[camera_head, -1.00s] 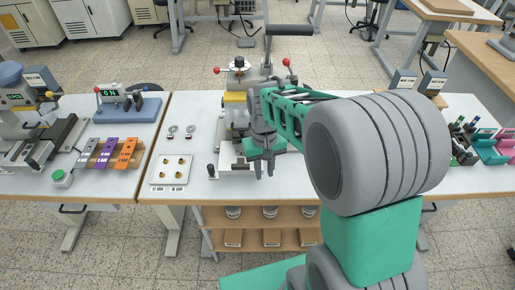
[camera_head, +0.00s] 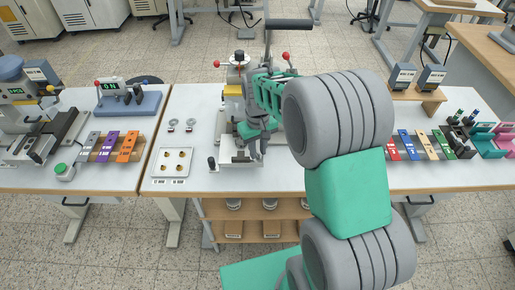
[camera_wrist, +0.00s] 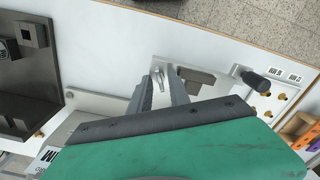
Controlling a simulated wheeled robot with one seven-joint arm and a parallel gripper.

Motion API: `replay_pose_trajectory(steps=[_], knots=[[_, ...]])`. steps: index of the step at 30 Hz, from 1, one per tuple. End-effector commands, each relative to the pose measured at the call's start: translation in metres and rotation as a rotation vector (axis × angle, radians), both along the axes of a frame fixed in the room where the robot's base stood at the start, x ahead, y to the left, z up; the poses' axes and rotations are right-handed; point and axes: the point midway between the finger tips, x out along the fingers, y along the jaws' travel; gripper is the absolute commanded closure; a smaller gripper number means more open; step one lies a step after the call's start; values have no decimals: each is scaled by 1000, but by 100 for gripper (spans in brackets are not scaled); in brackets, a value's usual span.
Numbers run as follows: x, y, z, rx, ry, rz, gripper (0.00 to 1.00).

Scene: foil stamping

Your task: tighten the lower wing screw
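My gripper (camera_head: 252,155) is at the front of the hot-stamping press (camera_head: 235,92), low over its base plate. In the wrist view its two grey fingers (camera_wrist: 160,82) stand apart. A small silvery piece that looks like a wing screw (camera_wrist: 158,74) shows in the gap near the fingertips. I cannot tell whether a finger touches it, or whether it is the lower one. In the head view my gripper and arm hide that part of the press, and no wing screw can be made out there.
A black-knobbed handle (camera_wrist: 262,80) sticks up beside the base plate. A white tray with brass pieces (camera_head: 173,163) and two small round metal parts lie to the left. Coloured foil blocks (camera_head: 428,146) stand at the right. The front table strip is clear.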

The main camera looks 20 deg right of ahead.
Motion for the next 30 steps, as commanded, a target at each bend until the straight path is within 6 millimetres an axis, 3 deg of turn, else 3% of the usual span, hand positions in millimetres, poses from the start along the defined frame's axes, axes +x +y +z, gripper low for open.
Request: replay_pose_trajectory(steps=[2, 10, 30], knots=[[0, 0, 0, 0, 0, 0, 77], [0, 0, 0, 0, 0, -1, 99], [0, 0, 1, 0, -1, -43, 100]])
